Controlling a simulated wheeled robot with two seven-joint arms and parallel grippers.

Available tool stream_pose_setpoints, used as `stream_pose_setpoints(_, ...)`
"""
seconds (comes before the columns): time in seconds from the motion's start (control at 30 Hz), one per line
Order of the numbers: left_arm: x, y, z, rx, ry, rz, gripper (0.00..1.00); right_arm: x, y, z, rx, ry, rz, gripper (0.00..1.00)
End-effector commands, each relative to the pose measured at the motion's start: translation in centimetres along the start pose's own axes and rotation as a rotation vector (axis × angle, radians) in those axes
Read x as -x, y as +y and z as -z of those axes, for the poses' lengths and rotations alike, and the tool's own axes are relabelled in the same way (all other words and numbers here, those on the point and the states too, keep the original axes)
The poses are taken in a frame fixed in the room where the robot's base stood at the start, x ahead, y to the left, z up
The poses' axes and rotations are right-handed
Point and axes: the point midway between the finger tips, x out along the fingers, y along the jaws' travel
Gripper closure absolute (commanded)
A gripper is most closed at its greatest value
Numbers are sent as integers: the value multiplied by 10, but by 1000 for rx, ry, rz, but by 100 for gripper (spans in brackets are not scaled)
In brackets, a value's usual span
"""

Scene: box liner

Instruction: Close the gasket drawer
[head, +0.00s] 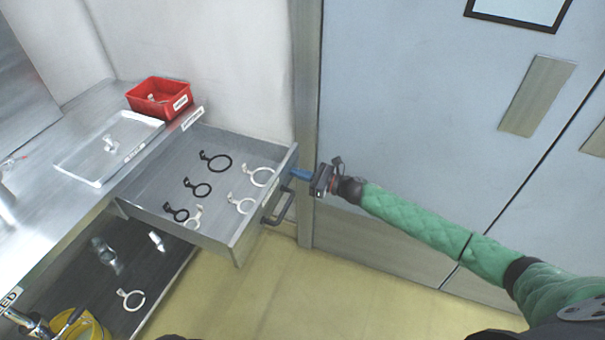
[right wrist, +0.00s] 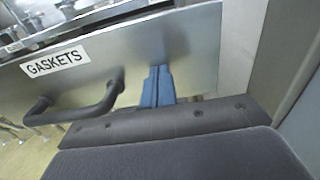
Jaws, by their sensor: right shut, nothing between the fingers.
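The gasket drawer (head: 236,242) is pulled out from under the steel counter. Several black and white ring gaskets lie inside it, such as a black one (head: 216,162) and a white one (head: 240,204). Its dark handle (head: 281,208) is on the front face and also shows in the right wrist view (right wrist: 78,112), below the "GASKETS" label (right wrist: 55,63). My right gripper (head: 297,174) is shut and empty, its blue fingertips (right wrist: 157,86) at the drawer front beside the handle. I cannot tell for sure whether they touch it. My left gripper is not in view.
On the counter (head: 40,207) stand a red bin (head: 160,98) and a clear tray (head: 108,147). A lower shelf (head: 150,262) holds a white ring gasket (head: 130,299). A yellow bucket (head: 85,327) is at the lower left. A wall and door frame (head: 306,120) rise close behind my right gripper.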

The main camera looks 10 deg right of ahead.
Motion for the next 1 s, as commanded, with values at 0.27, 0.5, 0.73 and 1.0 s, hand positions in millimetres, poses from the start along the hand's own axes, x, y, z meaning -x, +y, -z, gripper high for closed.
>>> stream_pose_setpoints(0.27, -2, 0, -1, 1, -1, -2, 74, -2, 0, 0, 0, -1, 0, 100)
stream_pose_setpoints(0.5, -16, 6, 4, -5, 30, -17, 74, -26, 0, 1, 1, -4, -1, 100)
stream_pose_setpoints(0.73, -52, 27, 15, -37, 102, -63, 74, -80, 0, 2, 2, -5, -1, 100)
stream_pose_setpoints(1.0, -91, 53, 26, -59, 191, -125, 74, -155, 0, 2, 2, -4, -1, 100)
